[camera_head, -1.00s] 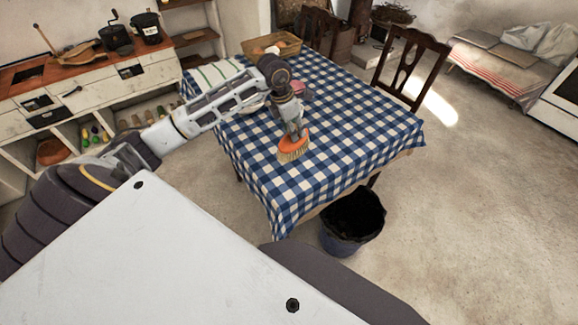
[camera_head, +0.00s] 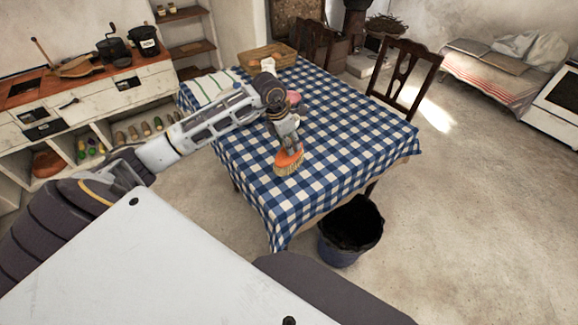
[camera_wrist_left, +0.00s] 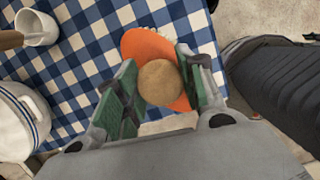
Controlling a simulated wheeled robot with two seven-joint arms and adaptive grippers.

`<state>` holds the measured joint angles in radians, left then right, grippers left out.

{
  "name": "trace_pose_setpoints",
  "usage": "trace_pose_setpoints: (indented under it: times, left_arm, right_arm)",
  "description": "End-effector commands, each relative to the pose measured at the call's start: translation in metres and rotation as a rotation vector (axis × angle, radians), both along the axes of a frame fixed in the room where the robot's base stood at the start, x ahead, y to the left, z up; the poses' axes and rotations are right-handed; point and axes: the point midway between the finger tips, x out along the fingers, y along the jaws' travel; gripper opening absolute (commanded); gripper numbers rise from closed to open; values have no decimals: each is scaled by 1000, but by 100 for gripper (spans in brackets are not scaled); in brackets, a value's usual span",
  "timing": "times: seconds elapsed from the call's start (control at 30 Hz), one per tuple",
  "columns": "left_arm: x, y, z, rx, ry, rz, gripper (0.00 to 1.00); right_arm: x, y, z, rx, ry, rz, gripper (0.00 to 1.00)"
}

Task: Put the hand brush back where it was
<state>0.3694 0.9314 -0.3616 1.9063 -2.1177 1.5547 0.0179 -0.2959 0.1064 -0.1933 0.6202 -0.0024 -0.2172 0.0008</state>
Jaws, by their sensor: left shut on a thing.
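The hand brush (camera_head: 288,163) has an orange body, pale bristles pointing down and a round wooden knob. It is over the near part of the blue-and-white checked table (camera_head: 342,135). My left gripper (camera_head: 291,147) is shut on it from above. In the left wrist view the knob of the brush (camera_wrist_left: 160,82) sits between the two green-padded fingers of the left gripper (camera_wrist_left: 163,95), with the orange body beneath. I cannot tell whether the bristles touch the cloth. My right gripper is not in view.
A dark bucket (camera_head: 350,232) stands on the floor by the table's near edge. A wicker basket (camera_head: 266,57) is at the table's back. The left wrist view shows a white mug (camera_wrist_left: 38,27) and a white pot (camera_wrist_left: 18,122). A chair (camera_head: 403,80) stands at the far side.

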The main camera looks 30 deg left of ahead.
Motion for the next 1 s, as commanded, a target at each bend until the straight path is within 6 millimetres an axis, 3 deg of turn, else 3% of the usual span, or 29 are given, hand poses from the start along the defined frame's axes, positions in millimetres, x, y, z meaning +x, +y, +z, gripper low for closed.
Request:
trace_pose_setpoints:
  times: [0.33,0.8,1.0]
  left_arm:
    - [0,0,-44,0,1,2,20]
    - [0,0,-51,0,-1,0,20]
    - [-1,0,-67,1,2,1,20]
  right_arm:
    - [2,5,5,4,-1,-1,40]
    - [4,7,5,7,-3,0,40]
    - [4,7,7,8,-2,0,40]
